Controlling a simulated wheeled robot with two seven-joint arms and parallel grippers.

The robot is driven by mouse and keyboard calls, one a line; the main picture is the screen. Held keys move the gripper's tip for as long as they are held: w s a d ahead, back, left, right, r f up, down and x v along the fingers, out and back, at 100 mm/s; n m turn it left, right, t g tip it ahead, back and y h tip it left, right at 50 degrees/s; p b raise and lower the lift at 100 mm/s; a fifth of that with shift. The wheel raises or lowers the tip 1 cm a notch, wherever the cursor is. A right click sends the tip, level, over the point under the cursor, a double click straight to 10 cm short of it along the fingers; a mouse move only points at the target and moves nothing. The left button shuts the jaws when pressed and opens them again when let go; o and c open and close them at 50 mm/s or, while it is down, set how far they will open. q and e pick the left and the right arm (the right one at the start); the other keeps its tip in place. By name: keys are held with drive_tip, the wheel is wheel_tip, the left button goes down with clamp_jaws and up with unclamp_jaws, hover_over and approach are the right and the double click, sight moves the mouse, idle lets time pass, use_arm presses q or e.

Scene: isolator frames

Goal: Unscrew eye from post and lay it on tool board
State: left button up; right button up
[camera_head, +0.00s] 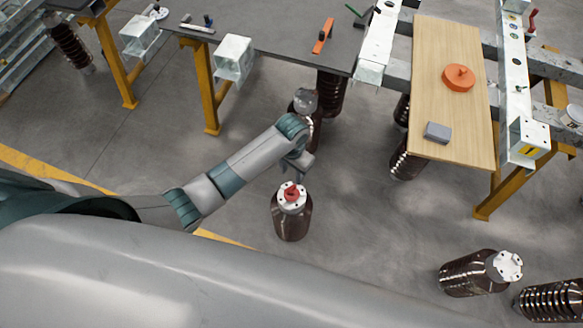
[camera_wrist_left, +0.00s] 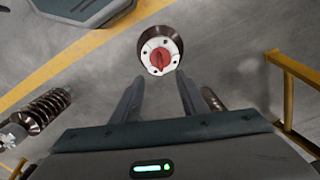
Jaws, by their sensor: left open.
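The red eye (camera_head: 291,193) sits upright on the white top plate of a brown ribbed post (camera_head: 292,221) in the head view. In the left wrist view the eye (camera_wrist_left: 161,58) shows from above, centred on the plate of the post (camera_wrist_left: 176,38). My left gripper (camera_head: 302,168) is near the post's top, apart from the eye. In the wrist view its two fingers (camera_wrist_left: 160,88) are spread, with nothing between them. A light wooden board (camera_head: 450,60), probably the tool board, lies to the right across metal beams. My right gripper is not in view.
An orange disc (camera_head: 458,78) and a grey block (camera_head: 437,132) lie on the wooden board, with bare wood between and around them. A dark table (camera_head: 275,30) on yellow legs holds small tools.

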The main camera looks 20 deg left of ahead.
use_arm(q)
drive_tip(key=shift+r, duration=1.35)
drive_tip(key=s+a+f+n+b, duration=0.15)
drive_tip(key=s+f, duration=0.25)
drive_tip(key=f, duration=0.5)
drive_tip(key=s+a+f+b, duration=0.1)
drive_tip(key=s+a+f, duration=0.1)
drive_tip(key=s+f, duration=0.45)
drive_tip(key=s+a+f+b, duration=0.1)
drive_tip(key=s+a+f, duration=0.1)
drive_tip(key=f, duration=0.8)
drive_tip(key=s+a+f+b, duration=0.1)
drive_tip(key=s+f, duration=0.4)
drive_tip(key=s, duration=0.5)
drive_tip(key=s+a+f+b, duration=0.1)
drive_tip(key=s+f, duration=0.4)
drive_tip(key=s, duration=0.5)
drive_tip(key=s+a+f+t+b, duration=0.1)
drive_tip(key=s+a+f, duration=0.2)
drive_tip(key=s, duration=0.8)
wheel_tip(320, 180, down, 3)
drive_tip(key=shift+a+r, duration=0.15)
drive_tip(key=shift+a, duration=0.15)
